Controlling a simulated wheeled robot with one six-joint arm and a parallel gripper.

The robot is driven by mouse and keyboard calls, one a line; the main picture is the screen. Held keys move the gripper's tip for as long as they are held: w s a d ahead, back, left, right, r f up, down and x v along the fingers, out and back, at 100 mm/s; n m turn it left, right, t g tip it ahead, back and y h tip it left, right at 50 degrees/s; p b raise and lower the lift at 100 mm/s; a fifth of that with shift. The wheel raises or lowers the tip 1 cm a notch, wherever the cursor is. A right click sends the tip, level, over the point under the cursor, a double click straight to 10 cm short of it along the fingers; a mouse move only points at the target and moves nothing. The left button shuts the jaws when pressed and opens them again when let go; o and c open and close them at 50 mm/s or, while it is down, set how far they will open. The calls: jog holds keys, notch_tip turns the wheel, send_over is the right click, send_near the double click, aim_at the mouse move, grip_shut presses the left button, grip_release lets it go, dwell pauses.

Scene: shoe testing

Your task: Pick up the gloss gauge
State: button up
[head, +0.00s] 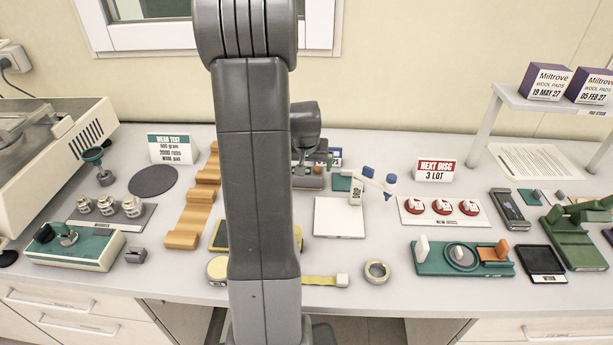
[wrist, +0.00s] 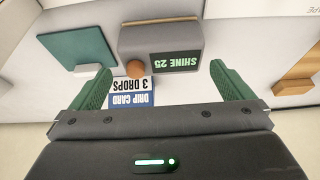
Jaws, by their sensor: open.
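The gloss gauge (wrist: 160,42) is a grey box with a dark display reading "SHINE 25" and an orange-brown round knob. In the wrist view it lies ahead of my gripper (wrist: 160,75), roughly between the lines of the two green fingers. The fingers are spread wide and nothing is held between them. In the head view the gauge (head: 308,182) shows only in part at the back of the bench, because my arm hides its left side. My fingers are not clearly visible there.
A blue and white drip card sign (wrist: 132,95) stands close beside the gauge, between my fingers in the wrist view. A teal square pad (wrist: 77,48) lies to the left. A white dropper stand (head: 355,190) and a white plate (head: 338,218) are right of my arm.

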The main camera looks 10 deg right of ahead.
jog(key=shift+p+x, duration=0.55)
jog(key=shift+x, duration=1.7)
jog(key=shift+a, duration=0.15)
jog(key=c, duration=1)
